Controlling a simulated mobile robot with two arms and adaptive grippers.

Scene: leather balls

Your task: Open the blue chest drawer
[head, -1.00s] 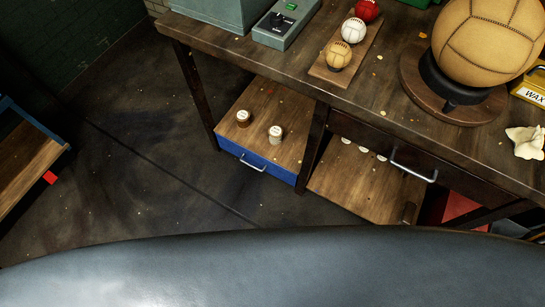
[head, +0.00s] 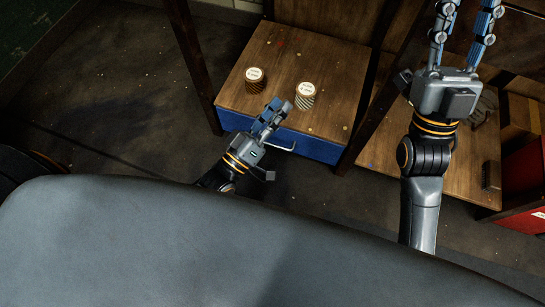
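The blue chest drawer (head: 318,149) is the blue front below a low wooden top (head: 290,60), under the workbench. Its pale metal handle (head: 288,147) shows partly, just right of my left gripper (head: 281,104). The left gripper is in front of the blue front at the handle's left part. Its fingers are close together and point up toward the wooden top. I cannot tell whether they touch or hold the handle, as the hand hides part of it. My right gripper (head: 466,14) is raised at the upper right, its fingers apart and empty.
Dark bench legs (head: 190,60) rise on both sides of the chest. A red box (head: 525,180) is at the right. The floor to the left is clear.

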